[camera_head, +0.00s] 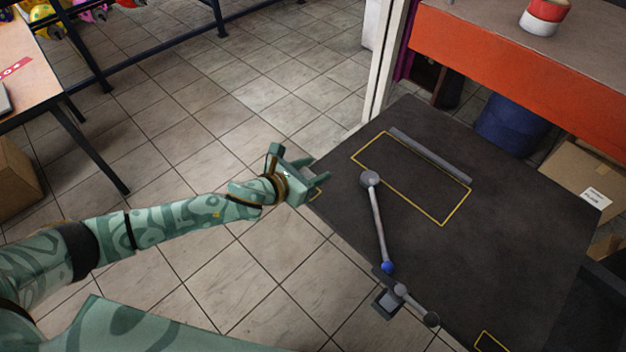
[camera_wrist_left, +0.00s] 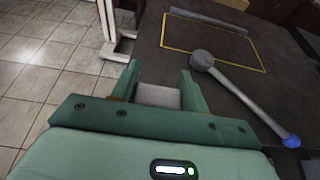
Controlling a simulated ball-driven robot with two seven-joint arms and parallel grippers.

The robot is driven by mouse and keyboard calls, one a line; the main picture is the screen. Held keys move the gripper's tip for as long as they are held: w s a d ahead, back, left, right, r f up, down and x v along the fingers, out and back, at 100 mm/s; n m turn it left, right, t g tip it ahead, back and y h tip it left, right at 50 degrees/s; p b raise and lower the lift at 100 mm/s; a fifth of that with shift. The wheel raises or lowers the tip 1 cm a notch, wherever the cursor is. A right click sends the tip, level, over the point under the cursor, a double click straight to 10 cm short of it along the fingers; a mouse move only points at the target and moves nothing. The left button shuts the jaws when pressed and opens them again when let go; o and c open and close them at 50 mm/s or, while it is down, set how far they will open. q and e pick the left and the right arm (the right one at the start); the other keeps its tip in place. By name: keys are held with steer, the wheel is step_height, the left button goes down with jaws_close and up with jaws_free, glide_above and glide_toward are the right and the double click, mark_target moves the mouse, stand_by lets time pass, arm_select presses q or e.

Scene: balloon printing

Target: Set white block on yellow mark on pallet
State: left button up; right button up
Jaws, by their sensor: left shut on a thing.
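My left gripper (camera_head: 314,172) is at the left corner of the dark board (camera_head: 500,245), which looks like the pallet. In the left wrist view, it (camera_wrist_left: 158,72) is shut on a pale grey-white block (camera_wrist_left: 158,96) between its fingers. The block is hidden in the head view. A small yellow mark (camera_head: 318,194) shows at the board's left corner, partly covered by the gripper. A larger yellow rectangle (camera_head: 420,212) lies farther back, and another small yellow outline (camera_head: 490,342) is at the bottom edge. I cannot tell whether the block touches the board. My right gripper is not in view.
A grey lever (camera_head: 378,220) with a round head and blue ball lies across the board near the gripper. A grey bar (camera_head: 430,155) lies along the rectangle's far side. An orange-fronted table (camera_head: 520,62) stands behind. Open tiled floor (camera_head: 240,110) is to the left.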

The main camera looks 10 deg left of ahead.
arm_select(q)
steer(key=shift+w+f, duration=0.25)
steer(key=shift+f, duration=0.2)
steer(key=shift+f+b, duration=1.25)
steer(key=shift+f, duration=0.45)
steer(key=o, duration=1)
steer(key=shift+w, duration=0.1)
